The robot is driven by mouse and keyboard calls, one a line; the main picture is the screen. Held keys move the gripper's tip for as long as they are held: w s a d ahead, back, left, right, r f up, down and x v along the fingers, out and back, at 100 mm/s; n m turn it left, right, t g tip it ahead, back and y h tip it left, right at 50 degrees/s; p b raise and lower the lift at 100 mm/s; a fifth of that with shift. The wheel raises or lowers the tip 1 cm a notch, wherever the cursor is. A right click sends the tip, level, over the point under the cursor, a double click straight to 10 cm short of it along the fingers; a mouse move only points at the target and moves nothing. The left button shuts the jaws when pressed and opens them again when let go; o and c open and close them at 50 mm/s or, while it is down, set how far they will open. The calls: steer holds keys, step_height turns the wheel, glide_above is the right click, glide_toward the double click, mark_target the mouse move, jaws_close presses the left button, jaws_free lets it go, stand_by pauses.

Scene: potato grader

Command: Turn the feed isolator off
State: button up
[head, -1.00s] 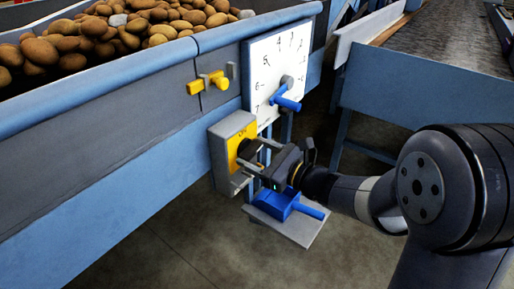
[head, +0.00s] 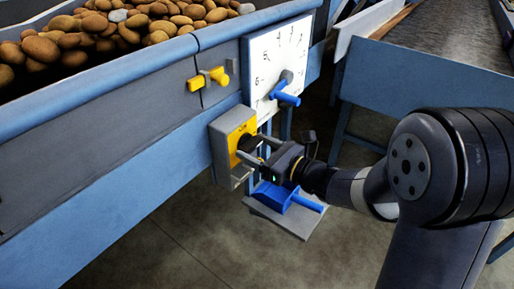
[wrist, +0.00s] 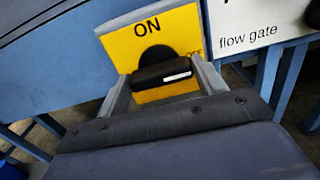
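The feed isolator (head: 222,140) is a grey box with a yellow plate on the blue frame. In the wrist view its yellow plate (wrist: 185,30) reads ON at the top and OFF, partly hidden, at the right. Its black rotary handle (wrist: 160,76) lies roughly crosswise there, with a white mark at its right end pointing toward the OFF side. My gripper (head: 250,148) is in front of the plate, one finger at each end of the handle. The fingers look closed on it, though the contact itself is hard to see.
A white flow gate dial plate (head: 262,50) with a blue lever (head: 286,99) is just above right. A yellow latch (head: 208,79) is above. A blue pedal-like part (head: 275,195) on a grey plate is below my gripper. Potatoes (head: 100,30) fill the hopper.

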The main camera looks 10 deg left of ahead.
steer(key=o, duration=0.4)
steer(key=shift+d, duration=0.1)
steer(key=p+v, duration=0.1)
steer(key=v, duration=0.9)
steer(key=shift+s+d+p, duration=0.15)
steer(key=shift+d+p, duration=0.1)
steer(key=shift+p, duration=0.1)
steer(key=shift+f, duration=0.1)
steer(key=b+x, duration=0.1)
steer(key=x, duration=1)
steer(key=shift+b, duration=0.35)
steer(key=shift+d, duration=0.1)
